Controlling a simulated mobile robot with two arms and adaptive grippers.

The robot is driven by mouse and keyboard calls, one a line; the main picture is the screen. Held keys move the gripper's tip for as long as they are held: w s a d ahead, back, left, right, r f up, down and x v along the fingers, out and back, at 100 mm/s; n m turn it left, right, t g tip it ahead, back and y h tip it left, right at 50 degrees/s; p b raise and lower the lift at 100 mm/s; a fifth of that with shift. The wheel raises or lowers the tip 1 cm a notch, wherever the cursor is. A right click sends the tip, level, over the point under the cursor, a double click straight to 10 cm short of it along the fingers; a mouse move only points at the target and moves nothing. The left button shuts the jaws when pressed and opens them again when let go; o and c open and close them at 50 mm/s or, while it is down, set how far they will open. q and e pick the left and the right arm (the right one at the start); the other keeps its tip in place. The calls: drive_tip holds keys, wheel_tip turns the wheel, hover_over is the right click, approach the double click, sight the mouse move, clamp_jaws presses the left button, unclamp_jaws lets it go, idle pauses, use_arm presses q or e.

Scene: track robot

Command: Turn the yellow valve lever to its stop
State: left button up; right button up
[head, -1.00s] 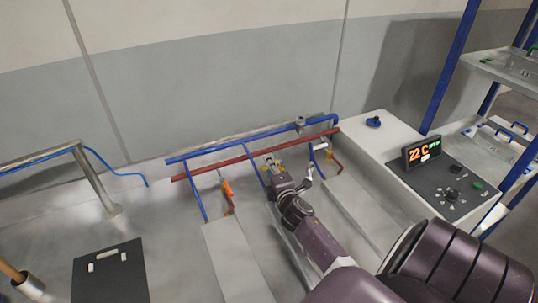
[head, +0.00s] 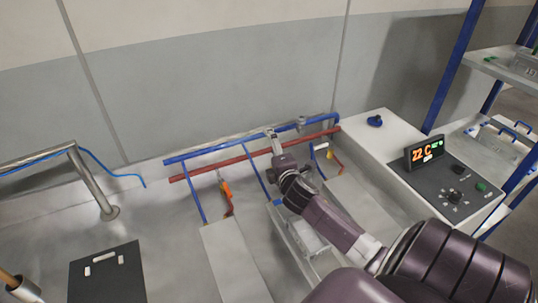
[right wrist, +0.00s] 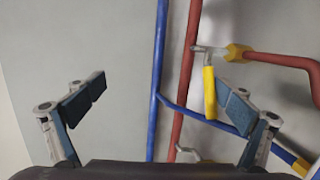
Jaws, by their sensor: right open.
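The yellow valve lever (right wrist: 210,92) shows in the right wrist view, beside the red pipe (right wrist: 184,75). It hangs down from a silver stem, roughly in line with the pipe. A yellow fitting (right wrist: 238,52) joins the stem to a bent red branch. My right gripper (right wrist: 163,98) is open and empty, with the lever in the picture between its fingers, closer to the right finger. I see no clear contact. In the head view my right gripper (head: 271,138) is over the pipes, and I cannot make out this lever there. My left gripper is not in view.
A blue pipe (head: 210,150) runs along the wall beside the red one, with blue branches going down. A white console (head: 385,140) with a 22 C display (head: 424,152) stands at right. Blue-framed shelving is far right.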

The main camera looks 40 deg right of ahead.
drive_tip(key=shift+o, duration=0.6)
drive_tip(key=shift+t, duration=0.4)
drive_tip(key=r, duration=0.2)
drive_tip(key=w+r, duration=0.1)
drive_tip(key=r, duration=0.1)
drive_tip(key=shift+r, duration=0.15)
drive_tip(key=shift+s+a+f+g, duration=0.15)
drive_tip(key=shift+s+f+g, duration=0.15)
drive_tip(key=shift+s+f, duration=0.6)
drive_tip(key=c, duration=0.4)
drive_tip(key=shift+s+a+p, duration=0.1)
drive_tip(key=shift+s+p, duration=0.15)
drive_tip(key=shift+p, duration=0.1)
drive_tip(key=shift+c, duration=0.4)
drive_tip(key=shift+s+p, duration=0.4)
drive_tip(key=shift+s, duration=0.2)
drive_tip(key=shift+c, duration=0.7)
drive_tip(key=v, duration=0.3)
drive_tip(key=shift+s+r+p, duration=0.15)
drive_tip(key=shift+s+p, duration=0.15)
drive_tip(key=c, duration=0.9)
drive_tip(key=s, duration=0.1)
drive_tip(key=s+p, duration=0.1)
drive_tip(key=s, duration=0.2)
drive_tip(key=shift+a+p, duration=0.3)
